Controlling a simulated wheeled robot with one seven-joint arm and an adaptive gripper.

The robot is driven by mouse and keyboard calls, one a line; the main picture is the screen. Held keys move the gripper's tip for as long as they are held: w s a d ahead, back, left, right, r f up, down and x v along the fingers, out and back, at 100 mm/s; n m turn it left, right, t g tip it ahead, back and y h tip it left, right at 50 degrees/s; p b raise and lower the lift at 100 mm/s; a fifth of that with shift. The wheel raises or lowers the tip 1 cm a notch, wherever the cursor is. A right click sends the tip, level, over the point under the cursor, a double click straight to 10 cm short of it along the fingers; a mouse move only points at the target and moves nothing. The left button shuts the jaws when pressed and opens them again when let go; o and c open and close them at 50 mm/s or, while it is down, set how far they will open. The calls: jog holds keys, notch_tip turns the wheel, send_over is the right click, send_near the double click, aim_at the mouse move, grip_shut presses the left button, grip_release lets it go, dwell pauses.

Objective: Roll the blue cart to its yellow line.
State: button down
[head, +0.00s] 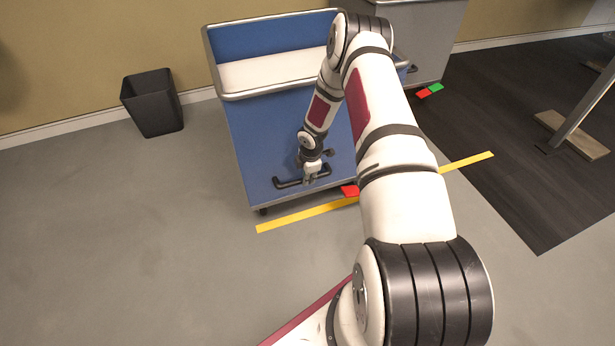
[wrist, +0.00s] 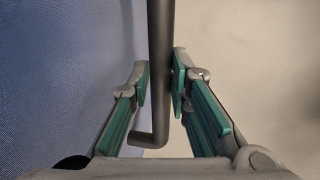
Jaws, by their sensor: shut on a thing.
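The blue cart (head: 262,140) stands on the grey floor with a white inner surface and a grey rim at its top. A dark bar handle (head: 288,183) is on its near face, low down. My gripper (head: 312,178) is at this handle and shut on it. In the wrist view, the handle (wrist: 160,60) passes between the green-padded fingers of my gripper (wrist: 160,88). The yellow line (head: 305,214) lies on the floor just in front of the cart's near bottom edge. My arm hides the middle of the line and part of the cart's right side.
A black bin (head: 152,103) stands by the wall to the left. A grey cabinet (head: 425,40) is behind at right. A red marker (head: 349,191) lies by the line; red and green markers (head: 430,90) lie farther back. A post with a wooden foot (head: 572,134) stands at right. Floor at front left is clear.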

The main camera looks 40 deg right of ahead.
jog(key=shift+s, duration=0.1)
jog(key=c, duration=1.5)
grip_release()
jog(key=r, duration=0.4)
jog(key=s+r, duration=0.1)
jog(key=r, duration=0.2)
jog(key=s+r, duration=0.1)
jog(key=r, duration=0.3)
jog(key=shift+a+r, duration=0.3)
jog(key=shift+r, duration=0.05)
